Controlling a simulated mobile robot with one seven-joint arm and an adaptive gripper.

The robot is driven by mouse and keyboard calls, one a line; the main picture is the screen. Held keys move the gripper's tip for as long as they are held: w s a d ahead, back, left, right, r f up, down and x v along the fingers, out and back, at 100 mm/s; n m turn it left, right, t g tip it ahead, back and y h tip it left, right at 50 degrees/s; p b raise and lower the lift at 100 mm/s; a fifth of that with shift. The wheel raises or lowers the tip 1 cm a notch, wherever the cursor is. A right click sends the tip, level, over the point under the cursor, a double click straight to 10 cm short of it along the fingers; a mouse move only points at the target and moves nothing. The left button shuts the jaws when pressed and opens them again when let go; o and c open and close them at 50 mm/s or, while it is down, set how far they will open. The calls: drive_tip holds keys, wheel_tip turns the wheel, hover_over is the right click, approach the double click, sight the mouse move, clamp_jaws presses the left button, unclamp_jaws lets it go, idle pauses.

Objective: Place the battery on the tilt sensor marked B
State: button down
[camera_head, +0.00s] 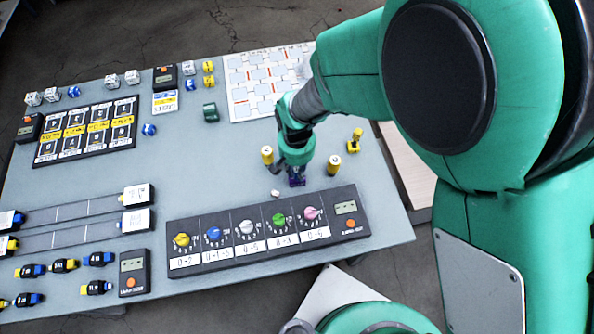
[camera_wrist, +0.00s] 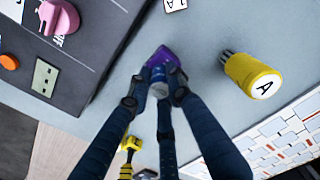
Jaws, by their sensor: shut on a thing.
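My gripper (camera_wrist: 160,92) is shut on a small cylinder (camera_wrist: 160,90) with a grey end and a bluish body, seemingly the battery. It stands over a purple piece (camera_wrist: 163,54) on the table, also seen in the head view (camera_head: 297,183); I cannot tell whether they touch. A yellow cylinder marked A (camera_wrist: 252,75) is to one side of the gripper in the wrist view. In the head view, yellow cylinders stand left (camera_head: 267,155) and right (camera_head: 333,166) of my gripper (camera_head: 296,176). No letter B is readable on any of them.
A dark knob panel (camera_head: 250,240) lies in front of the gripper. A small white tag (camera_head: 275,193) lies between them. A yellow and black piece (camera_head: 354,141) is near the table's right edge. A white grid board (camera_head: 240,100) lies behind. The table middle is clear.

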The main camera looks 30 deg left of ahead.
sight(297, 169)
drive_tip(key=shift+f, duration=0.15)
drive_tip(key=c, duration=1.6)
unclamp_jaws()
wheel_tip(297, 169, up, 12)
drive_tip(key=p, duration=0.3)
